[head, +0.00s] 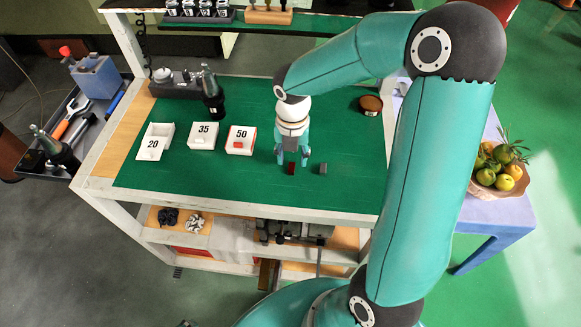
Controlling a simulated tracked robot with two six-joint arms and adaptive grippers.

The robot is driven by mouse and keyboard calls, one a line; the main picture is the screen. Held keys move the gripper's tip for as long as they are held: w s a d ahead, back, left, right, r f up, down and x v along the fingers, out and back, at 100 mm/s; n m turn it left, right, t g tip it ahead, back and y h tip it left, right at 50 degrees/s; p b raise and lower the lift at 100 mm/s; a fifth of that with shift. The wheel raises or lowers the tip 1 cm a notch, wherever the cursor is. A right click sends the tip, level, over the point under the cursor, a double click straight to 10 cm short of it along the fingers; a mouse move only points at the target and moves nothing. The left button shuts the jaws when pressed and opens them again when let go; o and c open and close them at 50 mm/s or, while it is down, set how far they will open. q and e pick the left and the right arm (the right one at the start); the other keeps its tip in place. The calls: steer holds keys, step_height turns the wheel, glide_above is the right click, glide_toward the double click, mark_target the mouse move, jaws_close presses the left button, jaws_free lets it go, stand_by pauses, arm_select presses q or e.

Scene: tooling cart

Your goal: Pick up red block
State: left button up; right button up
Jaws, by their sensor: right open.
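The small dark red block (291,168) lies on the green top of the cart, right of the white boxes. My right gripper (292,161) points down just above it, fingers apart. From this angle I cannot tell whether the fingertips are around the block or still above it. My left gripper is not in view.
A small grey block (323,169) lies just right of the red one. White boxes marked 20 (152,146), 35 (203,137) and 50 (241,141) stand to the left. A round brown container (371,105) sits farther back. The green top (240,190) in front is clear.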

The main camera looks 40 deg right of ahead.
mark_target(292, 169)
steer(key=shift+f, duration=1.3)
jaws_close()
steer(key=shift+r, duration=0.1)
